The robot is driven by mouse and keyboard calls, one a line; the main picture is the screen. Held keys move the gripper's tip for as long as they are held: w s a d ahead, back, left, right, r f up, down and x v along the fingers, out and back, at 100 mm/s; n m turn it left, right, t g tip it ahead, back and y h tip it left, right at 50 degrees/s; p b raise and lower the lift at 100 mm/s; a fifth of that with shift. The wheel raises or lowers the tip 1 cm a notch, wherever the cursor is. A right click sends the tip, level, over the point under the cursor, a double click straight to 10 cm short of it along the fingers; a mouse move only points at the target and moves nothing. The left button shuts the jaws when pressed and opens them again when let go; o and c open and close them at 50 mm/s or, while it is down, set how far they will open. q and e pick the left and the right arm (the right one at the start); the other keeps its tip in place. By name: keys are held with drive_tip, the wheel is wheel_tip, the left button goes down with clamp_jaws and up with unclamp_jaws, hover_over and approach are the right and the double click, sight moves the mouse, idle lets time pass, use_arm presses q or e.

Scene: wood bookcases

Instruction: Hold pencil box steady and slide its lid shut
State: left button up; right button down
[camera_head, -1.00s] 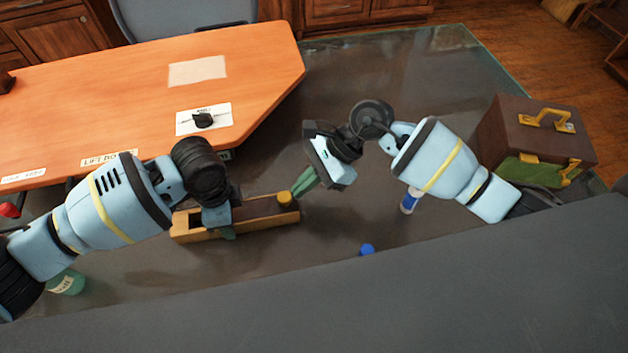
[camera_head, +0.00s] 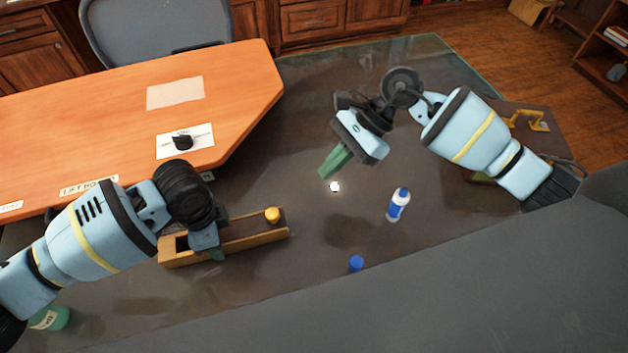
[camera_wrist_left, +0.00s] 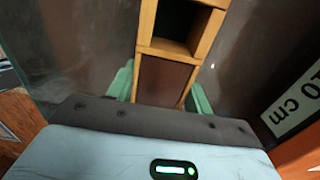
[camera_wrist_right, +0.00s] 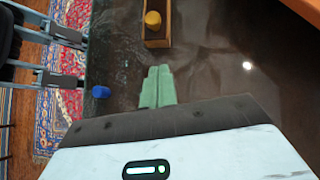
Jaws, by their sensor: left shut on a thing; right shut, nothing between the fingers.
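The wooden pencil box (camera_head: 240,241) lies lengthwise on the dark table. Its lid carries a yellow knob (camera_head: 272,214) near the box's right end. A dark opening (camera_head: 182,243) shows at the left end; the left wrist view also shows a dark opening (camera_wrist_left: 178,22). My left gripper (camera_head: 212,245) is shut on the box, with green fingers on both sides of it. My right gripper (camera_head: 328,173) is shut and empty, apart from the box, to the right of and beyond the knob. In the right wrist view its closed fingertips (camera_wrist_right: 158,72) point towards the box's knob end.
A blue-capped object (camera_head: 355,263) is near the table's front edge. A green jar (camera_head: 50,318) is at front left. A brown case (camera_head: 545,140) stands behind my right arm.

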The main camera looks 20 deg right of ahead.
use_arm(q)
drive_tip(key=shift+f, duration=0.1)
drive_tip(key=o, duration=1.2)
drive_tip(key=shift+a, duration=0.1)
drive_tip(key=shift+o, duration=0.2)
use_arm(e)
drive_tip(key=shift+v, duration=0.95)
use_arm(q)
wheel_tip(320, 180, up, 12)
drive_tip(key=shift+s, duration=0.1)
use_arm(e)
drive_tip(key=shift+s+f, duration=0.1)
